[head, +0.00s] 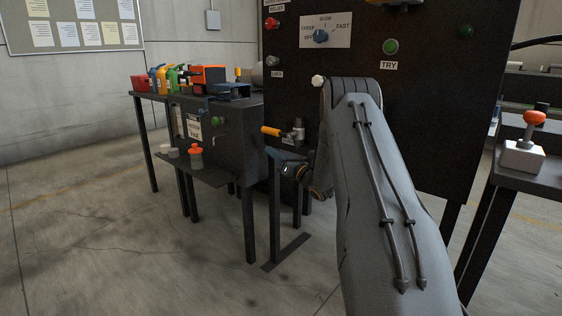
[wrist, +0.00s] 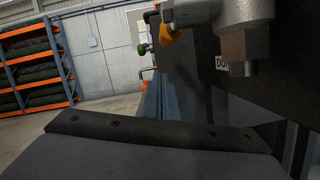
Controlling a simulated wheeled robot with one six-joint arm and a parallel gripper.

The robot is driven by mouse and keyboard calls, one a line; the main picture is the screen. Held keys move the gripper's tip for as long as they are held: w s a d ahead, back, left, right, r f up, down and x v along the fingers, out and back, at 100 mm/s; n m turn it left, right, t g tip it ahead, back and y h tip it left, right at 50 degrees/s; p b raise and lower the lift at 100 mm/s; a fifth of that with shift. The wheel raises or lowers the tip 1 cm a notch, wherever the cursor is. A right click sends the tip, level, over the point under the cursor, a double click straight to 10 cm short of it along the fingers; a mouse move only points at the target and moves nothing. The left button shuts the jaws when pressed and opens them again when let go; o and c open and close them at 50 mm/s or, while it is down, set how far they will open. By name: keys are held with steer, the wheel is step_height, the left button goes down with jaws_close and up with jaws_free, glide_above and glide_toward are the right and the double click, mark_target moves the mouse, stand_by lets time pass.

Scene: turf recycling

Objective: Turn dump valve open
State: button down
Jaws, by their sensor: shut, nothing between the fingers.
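The dump valve shows in the head view as a grey metal body (head: 298,131) with an orange-yellow handle (head: 271,131) pointing left, roughly level.
A dark panel (head: 440,130) with a selector knob (head: 321,36) and green button (head: 390,46) stands behind my arm. A shelf (head: 190,168) with small containers juts out left. A red-topped joystick box (head: 523,155) stands right. Floor at left is clear.

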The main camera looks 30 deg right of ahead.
mark_target(278, 133)
steer(key=r, duration=0.2)
steer(key=w+d+r, duration=0.1)
steer(key=r, duration=0.1)
